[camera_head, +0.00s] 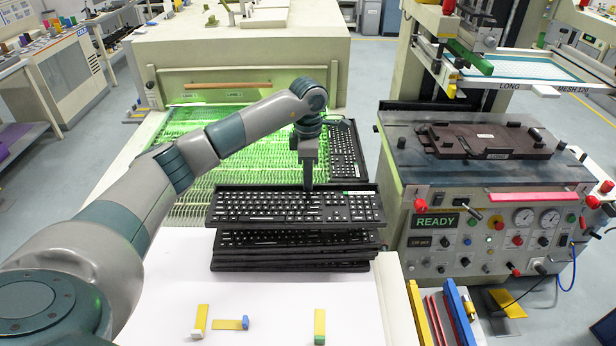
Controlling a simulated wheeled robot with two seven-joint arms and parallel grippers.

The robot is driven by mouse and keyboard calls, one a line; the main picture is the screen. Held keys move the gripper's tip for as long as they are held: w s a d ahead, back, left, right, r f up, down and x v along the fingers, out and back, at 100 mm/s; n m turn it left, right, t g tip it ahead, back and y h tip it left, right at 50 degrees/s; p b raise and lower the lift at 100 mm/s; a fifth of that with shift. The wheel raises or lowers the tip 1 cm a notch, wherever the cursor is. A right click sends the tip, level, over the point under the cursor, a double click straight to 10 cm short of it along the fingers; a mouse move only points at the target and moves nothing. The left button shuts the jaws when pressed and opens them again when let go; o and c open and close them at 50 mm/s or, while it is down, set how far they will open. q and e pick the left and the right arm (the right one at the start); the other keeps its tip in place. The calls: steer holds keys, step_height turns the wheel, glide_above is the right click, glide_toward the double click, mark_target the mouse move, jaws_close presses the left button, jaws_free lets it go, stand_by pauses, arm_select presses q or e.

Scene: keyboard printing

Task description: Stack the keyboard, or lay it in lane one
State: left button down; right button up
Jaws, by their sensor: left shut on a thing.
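My left gripper (308,185) points straight down, shut on the black keyboard (250,207), at its back edge right of the middle. This keyboard lies over a stack of several black keyboards (290,256) on the white table. It sits slightly farther back than the stack and roughly level; I cannot tell whether it touches the one below. Another black keyboard (345,140) lies lengthwise on the right side of the green-lit mesh belt (200,185). The lane labels on the machine front are too small to read surely. My right gripper is out of view.
The cream oven machine (240,50) stands behind the belt. The printing press (480,230) with a READY display and dark fixture (488,139) stands to the right. Yellow-handled tools (320,325) lie at the white table's (170,290) front. The belt's left part is free.

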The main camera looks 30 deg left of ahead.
arm_select(q)
steer(key=shift+f+b, duration=0.55)
steer(key=shift+f, duration=0.9)
steer(key=shift+f+b, duration=1.25)
steer(key=shift+f, duration=0.2)
steer(key=shift+f+b, duration=0.3)
steer(key=shift+f, duration=0.05)
steer(key=c, duration=1.8)
jaws_free()
steer(key=shift+r+p, duration=1.55)
steer(key=shift+r, duration=1.95)
steer(key=shift+f, duration=0.1)
